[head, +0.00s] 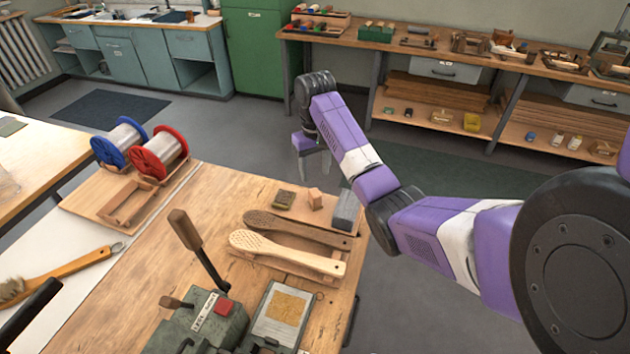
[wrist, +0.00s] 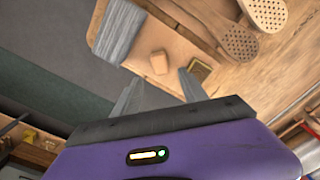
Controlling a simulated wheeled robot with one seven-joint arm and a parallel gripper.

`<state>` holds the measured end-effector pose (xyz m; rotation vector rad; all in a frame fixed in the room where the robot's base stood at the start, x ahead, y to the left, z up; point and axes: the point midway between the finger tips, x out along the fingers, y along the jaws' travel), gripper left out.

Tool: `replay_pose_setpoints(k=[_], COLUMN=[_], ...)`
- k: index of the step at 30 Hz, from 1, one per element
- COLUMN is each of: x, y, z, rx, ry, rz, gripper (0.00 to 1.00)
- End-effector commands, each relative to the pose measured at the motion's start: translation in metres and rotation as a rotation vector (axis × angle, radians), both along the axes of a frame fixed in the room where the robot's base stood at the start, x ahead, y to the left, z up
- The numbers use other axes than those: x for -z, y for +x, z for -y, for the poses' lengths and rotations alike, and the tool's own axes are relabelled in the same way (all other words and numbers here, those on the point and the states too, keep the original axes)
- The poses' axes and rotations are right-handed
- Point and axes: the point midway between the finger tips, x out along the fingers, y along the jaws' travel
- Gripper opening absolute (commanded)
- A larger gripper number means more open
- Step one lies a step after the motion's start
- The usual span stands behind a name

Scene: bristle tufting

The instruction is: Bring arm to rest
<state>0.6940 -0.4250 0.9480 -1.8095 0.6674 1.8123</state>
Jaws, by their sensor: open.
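My purple and white arm reaches out over the right side of the workbench (head: 215,185). My gripper (head: 312,163) hangs past the bench's far right corner, above the floor, with its fingers pointing down. In the wrist view my gripper (wrist: 158,88) has its two grey fingers spread apart with nothing between them. Beyond the fingers lie a small wooden block (wrist: 159,62) and a dark-topped wooden block (wrist: 200,70) on a board. A grey block (wrist: 118,32) lies left of them.
Two wooden brush bodies (head: 290,254) rest on a rack near the bench's right edge. A green machine (head: 205,325) with a lever stands at the front. Blue and red spools (head: 160,155) stand at the left. Open floor (head: 240,130) lies behind the bench; shelving (head: 450,70) lines the back wall.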

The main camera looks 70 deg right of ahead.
Motion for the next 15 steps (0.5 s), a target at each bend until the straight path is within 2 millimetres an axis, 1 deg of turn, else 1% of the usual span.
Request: replay_pose_setpoints(k=[1,3,15], x=[-0.0069,-0.0101,-0.0110], y=[0.0003,0.0002,0.0000], z=[0.0005,0.0004,0.0004], rx=[0.000,0.000,0.001], ry=[-0.001,-0.001,0.000], rz=[0.002,0.001,0.000], gripper=[0.50,0.50,0.50])
